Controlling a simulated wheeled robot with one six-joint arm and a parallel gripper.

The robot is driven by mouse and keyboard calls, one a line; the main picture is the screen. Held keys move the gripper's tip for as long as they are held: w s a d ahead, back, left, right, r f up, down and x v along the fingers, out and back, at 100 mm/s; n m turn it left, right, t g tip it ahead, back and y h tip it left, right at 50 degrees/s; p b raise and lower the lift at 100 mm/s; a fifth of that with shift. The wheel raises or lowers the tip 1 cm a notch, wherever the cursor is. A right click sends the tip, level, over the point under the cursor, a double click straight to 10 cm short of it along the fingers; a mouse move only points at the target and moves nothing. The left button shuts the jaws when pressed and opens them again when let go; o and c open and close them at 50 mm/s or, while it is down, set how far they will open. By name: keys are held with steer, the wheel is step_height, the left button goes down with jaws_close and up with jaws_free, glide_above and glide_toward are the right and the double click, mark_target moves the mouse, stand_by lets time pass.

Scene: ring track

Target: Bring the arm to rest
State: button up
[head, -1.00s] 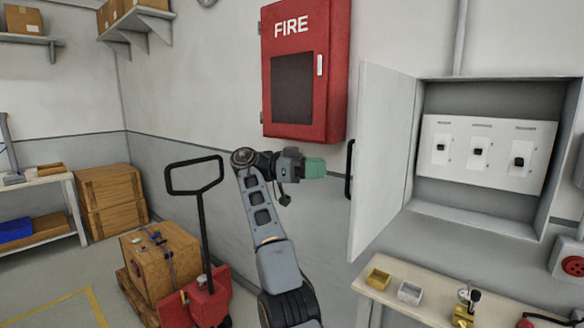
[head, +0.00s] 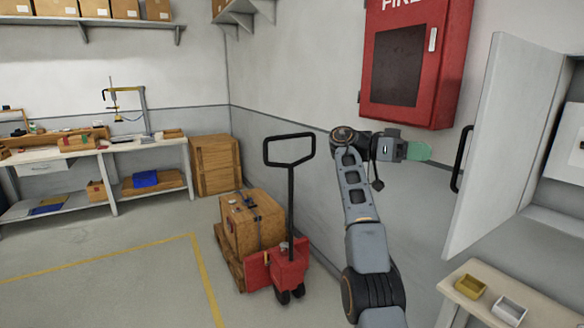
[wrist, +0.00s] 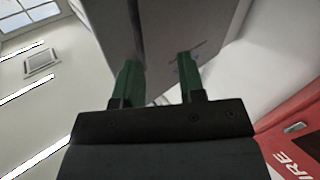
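My arm reaches up in the right half of the head view. My gripper (head: 418,151) has green fingers and points right, toward the open grey cabinet door (head: 500,150) with its black handle (head: 461,158). In the wrist view my gripper (wrist: 158,68) shows two green fingers held apart, with nothing seen between them. A grey panel, likely the cabinet door (wrist: 160,25), lies beyond the fingertips. I cannot tell the exact distance to it.
A red fire cabinet (head: 415,65) hangs on the wall above my gripper. A red pallet jack (head: 287,268) and a wooden crate (head: 252,225) stand left of my arm. A small table (head: 465,275) with bins is at lower right. Open floor (head: 110,270) lies left.

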steer(key=w+d+f+n+t, duration=0.2)
steer(key=w+f+n+t, duration=0.3)
steer(key=w+f+n, duration=0.25)
steer(key=w+a+f+n+t+y, duration=0.1)
steer(key=a+f+n+t+y, duration=0.15)
steer(key=f+n, duration=0.35)
steer(key=w+a+f+n+t+y, duration=0.1)
steer(key=a+f+n+t+y, duration=0.15)
steer(key=f+n, duration=0.35)
steer(key=s+a+f+n+y+p, duration=0.25)
steer(key=s+a+f+y, duration=0.5)
steer(key=s, duration=0.55)
steer(key=s+a+f+y, duration=0.1)
steer(key=s+a+y, duration=0.1)
steer(key=s, duration=0.7)
steer(key=s+a+f+t+y, duration=0.1)
steer(key=s+a, duration=0.4)
steer(key=s, duration=0.5)
steer(key=shift+a+f+t+y, duration=0.2)
steer(key=shift+f+t+y, duration=0.1)
steer(key=shift+y, duration=0.25)
steer(key=shift+a, duration=0.15)
